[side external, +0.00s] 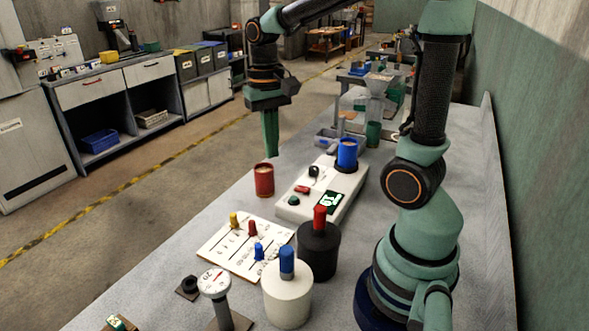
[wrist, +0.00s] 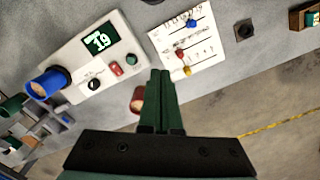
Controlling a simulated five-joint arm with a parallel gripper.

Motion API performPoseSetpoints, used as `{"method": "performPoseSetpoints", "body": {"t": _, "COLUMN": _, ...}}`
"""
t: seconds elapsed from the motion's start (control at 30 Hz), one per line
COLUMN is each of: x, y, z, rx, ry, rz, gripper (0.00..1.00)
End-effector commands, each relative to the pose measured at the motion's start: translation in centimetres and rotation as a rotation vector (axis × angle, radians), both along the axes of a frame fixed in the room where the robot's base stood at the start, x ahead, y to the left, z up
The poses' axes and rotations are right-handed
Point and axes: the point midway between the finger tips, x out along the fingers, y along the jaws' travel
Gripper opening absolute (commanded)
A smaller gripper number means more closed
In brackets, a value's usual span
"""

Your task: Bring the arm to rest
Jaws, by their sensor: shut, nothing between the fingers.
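My gripper (side external: 271,152) is shut and empty, raised in the air above the far left edge of the grey table (side external: 160,262). In the wrist view its two green fingers (wrist: 161,75) lie together. A red cup (side external: 264,181) stands on the table below and in front of the gripper; in the wrist view the fingers partly hide the red cup (wrist: 136,101). A blue cup (side external: 347,155) sits on the far end of a white device (side external: 294,211), which has a display, a black knob, and red and green buttons.
A white board (side external: 215,246) with yellow, red and blue pegs lies in front of the device. A black canister (side external: 318,255), a white canister (side external: 287,298) and a dial gauge (side external: 215,282) stand nearer. Several fixtures crowd the table's far end. A green wall (side external: 540,130) runs along the right.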

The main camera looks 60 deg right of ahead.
Motion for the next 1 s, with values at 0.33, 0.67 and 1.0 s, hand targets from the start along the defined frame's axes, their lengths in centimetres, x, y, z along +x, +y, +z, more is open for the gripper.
{"method": "performPoseSetpoints", "body": {"t": 0.33, "x": -2.1, "y": 5.0, "z": 2.8, "rx": -0.081, "ry": -0.348, "rz": 0.372, "gripper": 0.0}}
{"method": "performPoseSetpoints", "body": {"t": 0.67, "x": -3.1, "y": 7.0, "z": 3.3, "rx": -0.135, "ry": -0.521, "rz": 0.552, "gripper": 0.0}}
{"method": "performPoseSetpoints", "body": {"t": 1.0, "x": -3.2, "y": 7.1, "z": 3.3, "rx": -0.137, "ry": -0.526, "rz": 0.56, "gripper": 0.0}}
